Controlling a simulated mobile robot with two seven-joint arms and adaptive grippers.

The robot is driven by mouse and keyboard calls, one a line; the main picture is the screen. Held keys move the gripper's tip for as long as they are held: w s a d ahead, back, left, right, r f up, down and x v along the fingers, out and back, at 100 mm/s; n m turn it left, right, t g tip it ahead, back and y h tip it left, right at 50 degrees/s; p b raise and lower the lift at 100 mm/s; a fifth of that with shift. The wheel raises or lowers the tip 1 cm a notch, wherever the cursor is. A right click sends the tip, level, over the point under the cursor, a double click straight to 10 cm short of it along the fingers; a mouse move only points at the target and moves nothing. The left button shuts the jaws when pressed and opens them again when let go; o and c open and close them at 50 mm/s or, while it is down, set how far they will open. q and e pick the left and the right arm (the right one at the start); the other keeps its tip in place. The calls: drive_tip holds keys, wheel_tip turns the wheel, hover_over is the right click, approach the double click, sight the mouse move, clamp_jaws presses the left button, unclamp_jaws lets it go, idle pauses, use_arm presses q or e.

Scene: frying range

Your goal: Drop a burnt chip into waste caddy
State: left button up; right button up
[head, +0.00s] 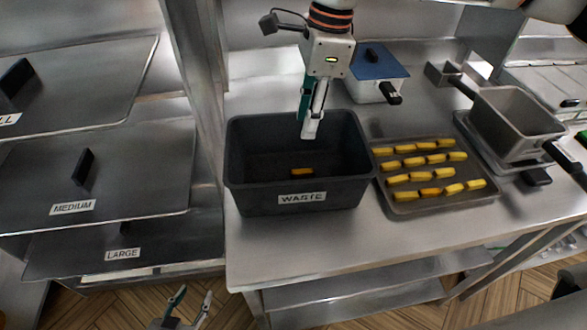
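The waste caddy (248,190) is a black open bin labelled WASTE, standing on the steel bench. One orange-brown chip (302,171) lies on its floor. My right gripper (308,122) points down from above into the caddy's opening, over its back part and above the chip. Its fingers are seen nearly edge-on, so whether they are apart is unclear; no chip shows at their tips. A tray (408,208) with rows of yellow chips sits right of the caddy; a few look more orange. My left gripper (192,296) is open and empty at the bottom edge, below bench level.
A blue-lidded container (375,62) with a black handle stands behind the caddy. A grey metal bin (515,122) sits on a base at the right.

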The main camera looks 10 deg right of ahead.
wheel_tip(320, 180, up, 10)
drive_tip(key=d, duration=0.1)
drive_tip(key=shift+d, duration=0.25)
drive_tip(key=shift+f, duration=0.1)
